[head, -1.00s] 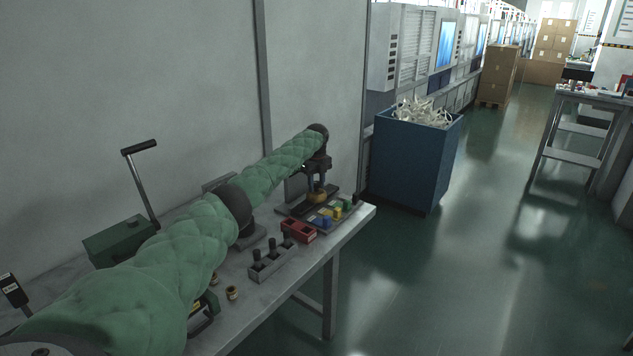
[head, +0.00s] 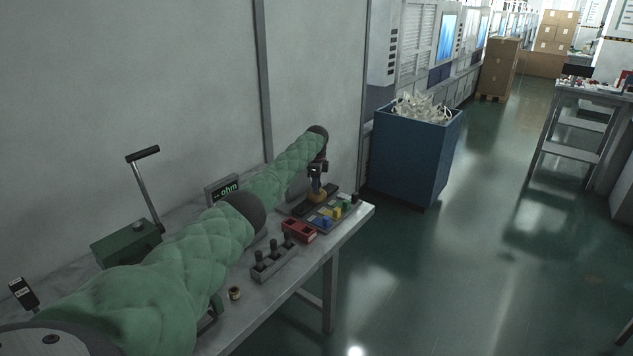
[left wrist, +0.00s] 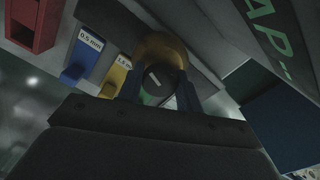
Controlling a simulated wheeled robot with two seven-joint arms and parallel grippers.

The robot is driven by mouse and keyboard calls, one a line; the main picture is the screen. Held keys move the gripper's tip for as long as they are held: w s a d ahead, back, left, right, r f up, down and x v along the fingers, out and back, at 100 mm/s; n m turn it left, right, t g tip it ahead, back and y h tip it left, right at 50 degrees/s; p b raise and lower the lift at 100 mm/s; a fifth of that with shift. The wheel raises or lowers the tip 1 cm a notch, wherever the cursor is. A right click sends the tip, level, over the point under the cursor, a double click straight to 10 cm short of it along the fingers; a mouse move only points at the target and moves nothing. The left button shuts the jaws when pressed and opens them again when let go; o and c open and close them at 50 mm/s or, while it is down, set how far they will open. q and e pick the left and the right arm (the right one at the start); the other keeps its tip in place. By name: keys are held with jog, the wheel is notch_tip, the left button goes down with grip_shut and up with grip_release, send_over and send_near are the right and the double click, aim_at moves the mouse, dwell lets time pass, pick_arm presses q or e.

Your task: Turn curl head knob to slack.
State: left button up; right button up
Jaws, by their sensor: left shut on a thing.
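My left gripper (head: 318,186) points down at the far end of the bench, over a round brass-coloured piece (head: 318,198) on a dark base. In the left wrist view the brass piece (left wrist: 158,46) shows behind a dark round knob (left wrist: 166,78) with a short white mark. The fingers of my left gripper (left wrist: 158,95) stand on either side of this knob and are shut on it. The knob's lower part is hidden by the gripper body, and I cannot read any slack marking. My right gripper is in neither view.
Beside the brass piece are coloured blocks, with blue (left wrist: 83,57) and yellow (left wrist: 115,75) ones labelled in mm. A red tray (head: 299,231), a grey holder with black pegs (head: 272,262), a green lever box (head: 126,246) and an ohm display (head: 222,188) share the bench. A blue bin (head: 415,157) stands beyond.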

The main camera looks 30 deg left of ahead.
pick_arm(q)
jog(key=n+p, duration=0.1)
jog(key=n, duration=0.2)
jog(key=n+p, duration=0.1)
jog(key=n, duration=0.2)
jog(key=shift+r+n+p, duration=0.2)
jog(key=shift+n+p, duration=0.1)
jog(key=shift+p, duration=0.1)
jog(key=n+p, duration=0.1)
jog(key=n, duration=0.3)
jog(key=shift+p, duration=0.35)
jog(key=n+p, duration=0.1)
jog(key=n, duration=0.3)
jog(key=shift+n, duration=0.3)
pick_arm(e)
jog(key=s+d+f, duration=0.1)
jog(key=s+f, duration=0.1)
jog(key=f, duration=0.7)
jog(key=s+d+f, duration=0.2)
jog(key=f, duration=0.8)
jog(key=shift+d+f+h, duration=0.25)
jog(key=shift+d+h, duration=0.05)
pick_arm(q)
jog(key=shift+n, duration=0.3)
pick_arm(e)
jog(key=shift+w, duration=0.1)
